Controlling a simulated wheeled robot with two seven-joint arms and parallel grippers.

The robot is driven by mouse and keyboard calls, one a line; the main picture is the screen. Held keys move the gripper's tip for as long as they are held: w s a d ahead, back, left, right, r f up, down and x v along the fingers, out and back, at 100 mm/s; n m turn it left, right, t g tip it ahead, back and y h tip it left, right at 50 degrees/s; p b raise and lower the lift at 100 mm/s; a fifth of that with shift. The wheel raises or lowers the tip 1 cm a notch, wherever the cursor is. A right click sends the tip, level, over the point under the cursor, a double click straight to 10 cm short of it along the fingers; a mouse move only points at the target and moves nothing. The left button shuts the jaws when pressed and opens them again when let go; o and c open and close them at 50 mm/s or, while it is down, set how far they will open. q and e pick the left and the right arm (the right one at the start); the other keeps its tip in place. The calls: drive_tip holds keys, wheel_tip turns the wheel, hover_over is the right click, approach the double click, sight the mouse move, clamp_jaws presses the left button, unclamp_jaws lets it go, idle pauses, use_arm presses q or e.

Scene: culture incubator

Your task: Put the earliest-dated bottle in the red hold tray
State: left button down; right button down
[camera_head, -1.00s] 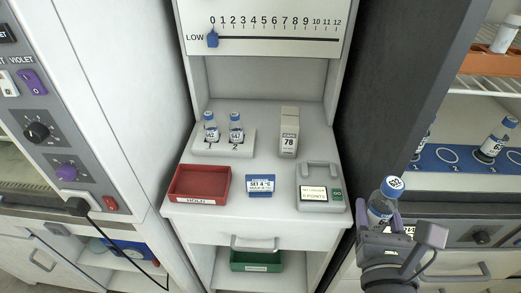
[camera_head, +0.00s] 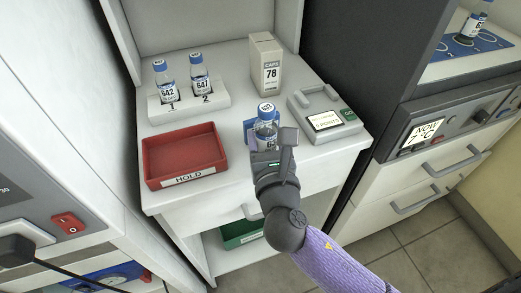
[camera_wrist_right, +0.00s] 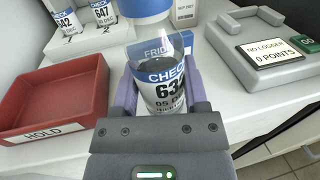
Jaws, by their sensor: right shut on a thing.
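My right gripper (camera_head: 265,150) is shut on a blue-capped bottle (camera_head: 266,122), upright, near the front edge of the white bench. The red hold tray (camera_head: 150,172) is to the left of the gripper, empty, with a HOLD label in front. Bottles 642 (camera_head: 165,82) and 647 (camera_head: 200,78) stand in positions 1 and 2 of a white rack (camera_head: 188,108). My left gripper is not in view.
A CAPS box (camera_head: 265,65) stands behind the held bottle. A grey logger case (camera_head: 325,115) is at the right. A blue sign (camera_head: 248,130) is partly hidden behind the bottle. Another bottle (camera_head: 472,22) stands on a blue mat in the right-hand unit.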

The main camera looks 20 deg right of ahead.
wheel_tip(320, 180, down, 2)
drive_tip(key=shift+f+b, duration=0.1)
drive_tip(key=shift+b, duration=0.25)
drive_tip(key=shift+r, duration=0.3)
drive_tip(key=shift+c, duration=0.5)
unclamp_jaws()
drive_tip(key=shift+f, duration=0.1)
